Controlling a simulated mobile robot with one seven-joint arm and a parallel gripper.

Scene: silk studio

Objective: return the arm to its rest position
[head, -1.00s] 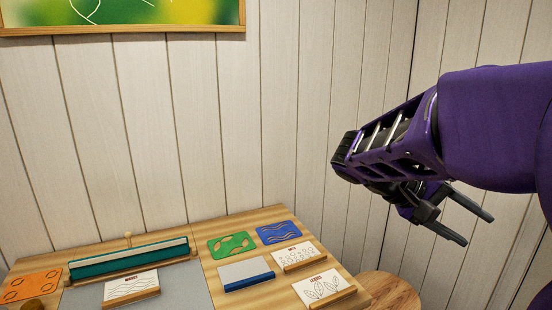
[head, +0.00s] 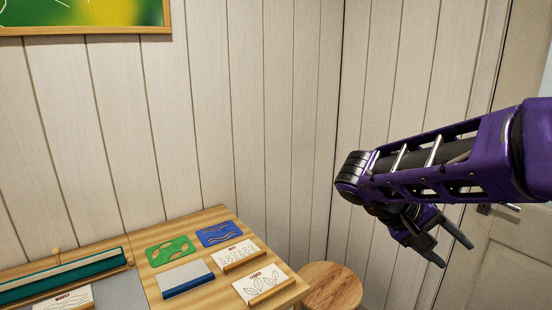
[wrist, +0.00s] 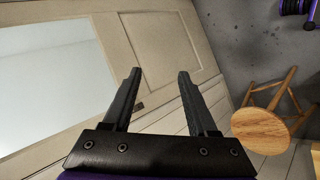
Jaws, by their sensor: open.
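My purple arm reaches in from the right edge of the head view, held in the air to the right of the table. My gripper (head: 450,246) hangs below its wrist, with the two dark fingers pointing down and to the right. In the wrist view my gripper (wrist: 160,88) has its fingers apart with nothing between them. A door shows beyond the fingers there, and nothing touches them.
The wooden table (head: 206,289) at lower left holds a green stencil (head: 174,250), a blue stencil (head: 219,233), a squeegee (head: 185,278) and cards on stands. A round stool (head: 333,288) stands right of it, also in the wrist view (wrist: 262,129). A door (head: 495,262) is behind my arm.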

